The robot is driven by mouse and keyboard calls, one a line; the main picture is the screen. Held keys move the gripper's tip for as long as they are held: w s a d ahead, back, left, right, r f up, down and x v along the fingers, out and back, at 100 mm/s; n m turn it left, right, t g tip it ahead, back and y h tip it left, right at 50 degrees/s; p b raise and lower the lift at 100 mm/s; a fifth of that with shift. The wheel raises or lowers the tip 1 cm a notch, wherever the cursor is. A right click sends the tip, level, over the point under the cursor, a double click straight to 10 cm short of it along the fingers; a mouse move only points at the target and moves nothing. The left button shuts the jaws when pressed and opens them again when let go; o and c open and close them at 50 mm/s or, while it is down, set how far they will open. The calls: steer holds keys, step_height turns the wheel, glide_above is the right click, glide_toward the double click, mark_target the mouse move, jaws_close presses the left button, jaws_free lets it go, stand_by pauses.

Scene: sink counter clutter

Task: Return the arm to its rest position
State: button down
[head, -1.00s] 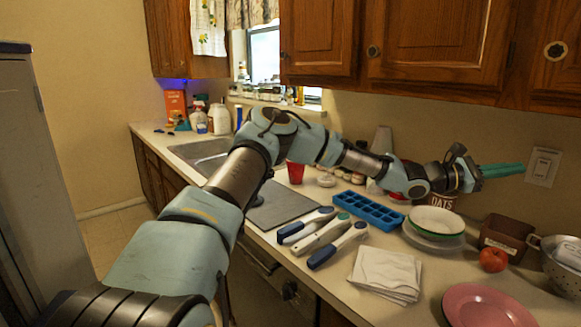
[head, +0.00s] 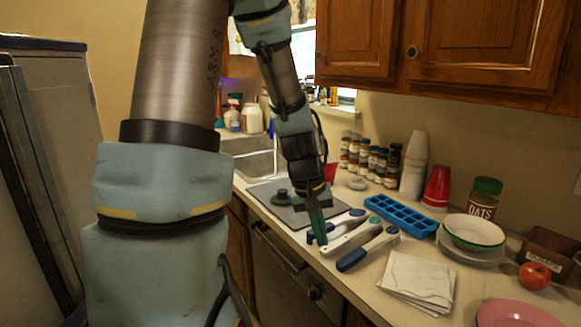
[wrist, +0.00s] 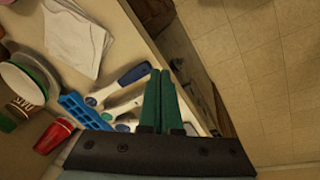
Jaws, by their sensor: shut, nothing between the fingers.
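My gripper (head: 317,226) points downward with its green fingers together and nothing between them. The wrist view shows the shut green fingers of my gripper (wrist: 159,100) pointing past the counter edge toward the floor.
The counter holds a blue ice tray (head: 393,215), napkins (head: 418,280), stacked bowls (head: 473,231), an oats jar (head: 484,200), a red cup (head: 437,187), a tomato (head: 534,276) and a pink plate (head: 512,314). A fridge (head: 50,110) stands left. Wooden cabinets (head: 470,50) hang above. Open floor (wrist: 265,80) shows beside the counter.

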steer(key=s+a+r+t+y, duration=0.1)
steer(key=s+a, duration=0.1)
steer(key=a, duration=0.5)
steer(key=s+a+r+t+y, duration=0.1)
steer(key=s+a+r, duration=0.1)
steer(key=a, duration=0.6)
step_height(320, 180, down, 10)
steer(key=s+d+g+b, duration=0.1)
steer(key=b, duration=0.9)
steer(key=shift+f, duration=0.25)
